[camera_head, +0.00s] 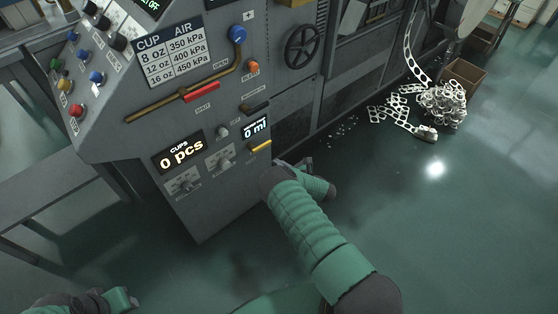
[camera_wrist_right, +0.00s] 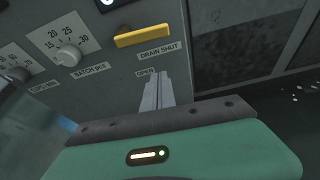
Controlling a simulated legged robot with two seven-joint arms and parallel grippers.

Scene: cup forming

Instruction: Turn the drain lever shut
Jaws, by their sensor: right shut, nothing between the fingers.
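The yellow drain lever (camera_head: 261,146) sits low on the right side of the grey machine front. In the right wrist view the lever (camera_wrist_right: 142,36) lies nearly level, just above the "DRAIN SHUT" label; an "OPEN" label is lower down. My right gripper (camera_wrist_right: 158,80) is shut and empty, its fingertips beside the "OPEN" label, below the lever and apart from it. In the head view my right arm's end mostly hides this gripper (camera_head: 281,163). Part of my left gripper (camera_head: 122,299) shows at the bottom left, away from the machine; its fingers are unclear.
A "0 ml" display (camera_head: 256,127) is above the lever and a batch knob (camera_wrist_right: 67,55) to its left. A red-handled lever (camera_head: 202,93) and handwheel (camera_head: 302,49) are higher up. Open floor surrounds my right arm.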

